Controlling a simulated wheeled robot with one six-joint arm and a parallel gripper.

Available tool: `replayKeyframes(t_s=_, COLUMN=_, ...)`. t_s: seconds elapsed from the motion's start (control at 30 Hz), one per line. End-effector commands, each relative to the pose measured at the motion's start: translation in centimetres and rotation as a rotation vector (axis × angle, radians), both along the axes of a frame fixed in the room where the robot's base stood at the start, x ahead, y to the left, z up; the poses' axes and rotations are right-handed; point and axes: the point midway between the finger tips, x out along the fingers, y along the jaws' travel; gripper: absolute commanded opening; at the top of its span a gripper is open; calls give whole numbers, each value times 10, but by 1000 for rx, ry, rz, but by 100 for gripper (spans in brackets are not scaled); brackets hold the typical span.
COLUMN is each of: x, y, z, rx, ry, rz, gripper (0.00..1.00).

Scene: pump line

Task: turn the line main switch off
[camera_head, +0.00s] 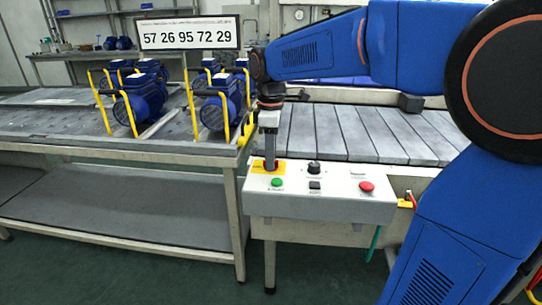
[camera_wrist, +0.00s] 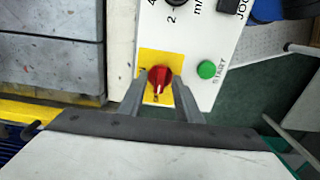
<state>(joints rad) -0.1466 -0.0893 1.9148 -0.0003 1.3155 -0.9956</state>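The line main switch is a red rotary knob (camera_wrist: 160,76) on a yellow plate (camera_wrist: 147,60) at the corner of the white control panel (camera_head: 325,208). In the wrist view a pale mark on the knob points toward the bottom of the picture. In the head view the yellow plate (camera_head: 256,168) shows at the panel's left end, with the knob mostly hidden by my gripper (camera_head: 270,160). My gripper points down over the switch. In the wrist view its two fingers (camera_wrist: 160,88) stand apart, one on each side of the knob; I cannot tell whether they touch it.
A green START button (camera_wrist: 206,69) sits close beside the switch. A black selector knob (camera_head: 314,168), black button (camera_head: 315,185) and red button (camera_head: 367,187) are farther along. The grey slatted conveyor (camera_head: 350,133) lies behind. Blue pumps (camera_head: 140,95) stand on the left bench.

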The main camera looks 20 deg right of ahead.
Motion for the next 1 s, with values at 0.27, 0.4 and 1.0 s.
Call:
replayKeyframes(t_s=0.27, x=1, y=0, z=13, rx=0, ry=-1, rz=0, gripper=31)
replayKeyframes(t_s=0.4, x=1, y=0, z=37, rx=1, ry=-4, rz=0, gripper=31)
replayKeyframes(t_s=1.0, x=1, y=0, z=151, rx=0, ry=-1, rz=0, gripper=31)
